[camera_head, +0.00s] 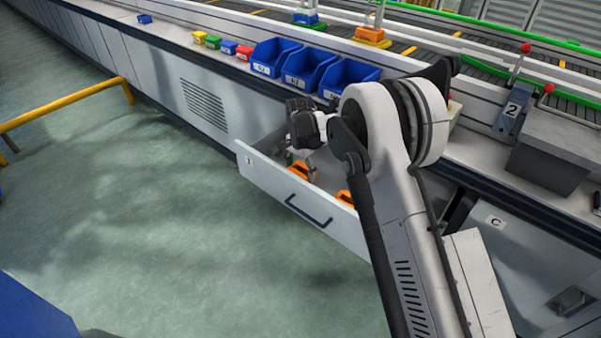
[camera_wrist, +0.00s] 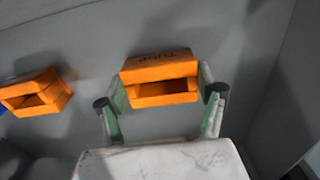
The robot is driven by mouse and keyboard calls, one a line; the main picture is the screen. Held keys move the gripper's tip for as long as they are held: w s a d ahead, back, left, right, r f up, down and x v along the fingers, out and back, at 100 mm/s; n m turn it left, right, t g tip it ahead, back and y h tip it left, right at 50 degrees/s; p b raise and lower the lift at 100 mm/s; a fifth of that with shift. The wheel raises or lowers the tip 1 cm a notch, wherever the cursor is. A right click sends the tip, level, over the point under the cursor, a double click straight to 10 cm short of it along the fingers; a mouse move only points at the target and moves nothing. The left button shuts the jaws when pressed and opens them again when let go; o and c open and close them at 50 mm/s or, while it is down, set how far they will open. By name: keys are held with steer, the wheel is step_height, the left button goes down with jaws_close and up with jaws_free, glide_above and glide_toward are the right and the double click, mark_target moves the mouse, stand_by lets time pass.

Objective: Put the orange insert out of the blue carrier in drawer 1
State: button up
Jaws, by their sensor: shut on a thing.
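The drawer (camera_head: 275,182) is pulled open; a small label on its front looks like a 1, though it is hard to read. My gripper (camera_wrist: 160,88) is down inside it, shut on an orange insert (camera_wrist: 160,68) with dark lettering, one green-grey finger on each side. The insert is over the grey drawer floor (camera_wrist: 130,28); I cannot tell if it touches it. A second orange insert (camera_wrist: 38,92) lies to the left in the wrist view. Two orange parts (camera_head: 300,170) show in the drawer in the head view. I cannot tell which blue thing is the carrier.
Three blue bins (camera_head: 308,68) stand on the bench behind the drawer, with small coloured boxes (camera_head: 213,42) to their left. A small blue box (camera_head: 145,19) is farther left. A yellow rail (camera_head: 65,101) stands at the left. The floor before the drawer is clear.

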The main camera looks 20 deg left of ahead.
steer(key=shift+f, duration=0.15)
steer(key=o, duration=1.3)
step_height(320, 180, up, 12)
steer(key=p, duration=0.3)
steer(key=shift+r, duration=0.25)
